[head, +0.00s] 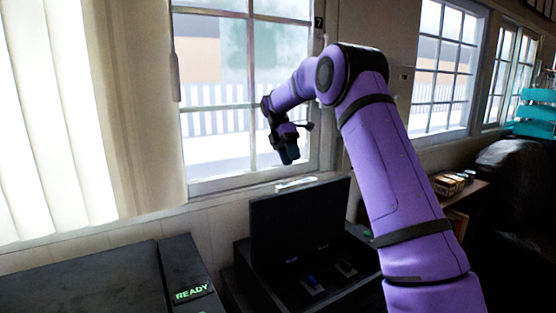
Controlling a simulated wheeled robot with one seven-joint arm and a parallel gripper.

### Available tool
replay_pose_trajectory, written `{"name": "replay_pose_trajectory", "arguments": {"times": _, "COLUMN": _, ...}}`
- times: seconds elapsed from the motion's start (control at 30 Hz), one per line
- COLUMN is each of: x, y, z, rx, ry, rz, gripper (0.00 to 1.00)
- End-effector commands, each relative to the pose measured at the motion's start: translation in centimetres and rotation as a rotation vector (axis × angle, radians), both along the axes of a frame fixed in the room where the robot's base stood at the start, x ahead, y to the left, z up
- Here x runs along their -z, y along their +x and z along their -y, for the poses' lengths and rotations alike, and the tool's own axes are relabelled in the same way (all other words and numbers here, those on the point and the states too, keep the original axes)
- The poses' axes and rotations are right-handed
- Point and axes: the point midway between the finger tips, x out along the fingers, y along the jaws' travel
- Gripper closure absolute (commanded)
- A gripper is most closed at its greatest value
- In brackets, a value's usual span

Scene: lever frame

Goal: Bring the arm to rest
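My purple arm rises from the lower right and bends at a high elbow toward the window. My gripper (289,157) hangs from its end, pointing down, in front of the window. It is dark and small here, and I cannot tell whether its fingers are open or shut. No held object is visible. Below it, apart from it, stands a black lever frame (300,222) with an upright back panel. Its base carries a small blue part (311,281) and a second small fitting (346,269); my arm hides some of its right side.
A dark cabinet with a green READY sign (192,292) stands at the lower left. The window (243,80) and its sill lie behind my gripper. A shelf with small boxes (452,183) and a dark chair (515,180) are at the right.

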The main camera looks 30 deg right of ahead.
Motion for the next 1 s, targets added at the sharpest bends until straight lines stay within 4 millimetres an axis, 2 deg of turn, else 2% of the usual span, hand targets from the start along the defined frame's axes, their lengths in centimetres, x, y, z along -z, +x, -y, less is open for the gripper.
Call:
{"name": "replay_pose_trajectory", "arguments": {"times": 0.23, "x": -0.2, "y": -0.2, "z": -0.1, "rx": 0.005, "ry": -0.006, "rz": 0.006, "gripper": 0.62}}
{"name": "replay_pose_trajectory", "arguments": {"times": 0.37, "x": -1.6, "y": -1.3, "z": -0.9, "rx": 0.042, "ry": -0.043, "rz": 0.043, "gripper": 0.62}}
{"name": "replay_pose_trajectory", "arguments": {"times": 0.47, "x": -3.5, "y": -3.0, "z": -2.0, "rx": 0.103, "ry": -0.095, "rz": 0.102, "gripper": 0.62}}
{"name": "replay_pose_trajectory", "arguments": {"times": 0.7, "x": -7.5, "y": -8.4, "z": -4.9, "rx": 0.300, "ry": -0.218, "rz": 0.266, "gripper": 0.62}}
{"name": "replay_pose_trajectory", "arguments": {"times": 1.0, "x": -10.6, "y": -16.1, "z": -8.0, "rx": 0.580, "ry": -0.310, "rz": 0.466, "gripper": 0.62}}
